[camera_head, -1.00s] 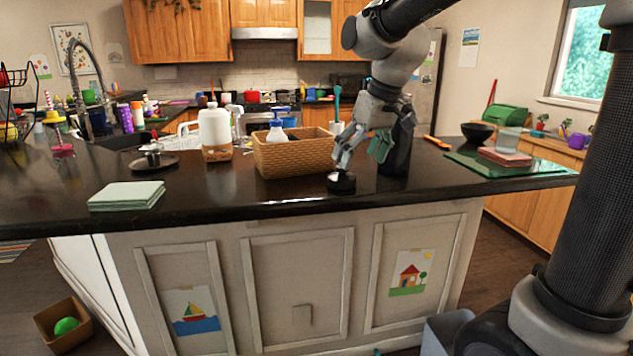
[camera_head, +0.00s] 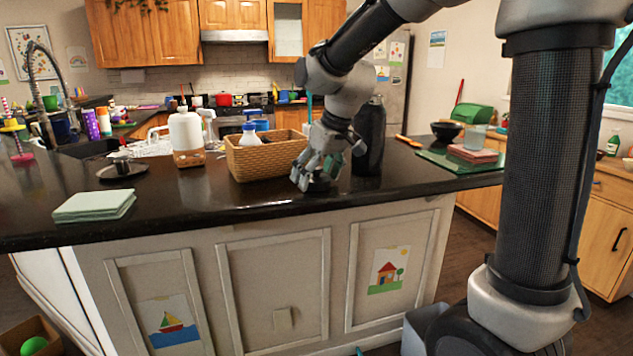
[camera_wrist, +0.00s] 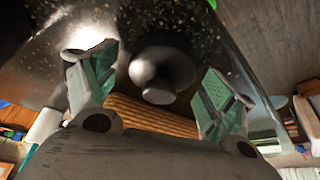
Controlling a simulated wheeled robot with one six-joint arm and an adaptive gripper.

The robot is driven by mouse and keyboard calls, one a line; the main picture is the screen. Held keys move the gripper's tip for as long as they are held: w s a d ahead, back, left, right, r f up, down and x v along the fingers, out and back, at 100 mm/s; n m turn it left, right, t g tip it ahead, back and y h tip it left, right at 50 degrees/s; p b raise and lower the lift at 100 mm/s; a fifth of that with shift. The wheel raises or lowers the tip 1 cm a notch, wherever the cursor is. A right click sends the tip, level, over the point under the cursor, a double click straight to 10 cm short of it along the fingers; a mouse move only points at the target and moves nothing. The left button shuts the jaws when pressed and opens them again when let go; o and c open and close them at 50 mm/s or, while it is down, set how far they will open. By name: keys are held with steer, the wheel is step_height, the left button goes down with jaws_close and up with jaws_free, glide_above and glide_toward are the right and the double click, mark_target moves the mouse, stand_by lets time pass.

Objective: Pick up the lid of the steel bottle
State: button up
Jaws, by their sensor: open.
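The dark round lid (camera_head: 319,184) lies on the black counter near its front edge, left of and in front of the tall dark bottle (camera_head: 370,138), which stands upright. My gripper (camera_head: 318,170) is low over the counter at the lid, its fingers partly hiding it. In the wrist view the lid (camera_wrist: 162,70), with a rounded knob, shows between the two spread fingers of my gripper (camera_wrist: 153,68). The fingers are open, with a gap visible on each side of the lid.
A wicker basket (camera_head: 262,160) stands just left of my gripper, with a white bottle (camera_head: 250,135) in it. A green glass board (camera_head: 450,163) lies to the right. Folded green cloths (camera_head: 95,206) lie at the left. The front counter between the cloths and my gripper is clear.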

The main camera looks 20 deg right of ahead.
steer(key=c, duration=1)
steer(key=shift+r, duration=0.1)
steer(key=shift+c, duration=0.2)
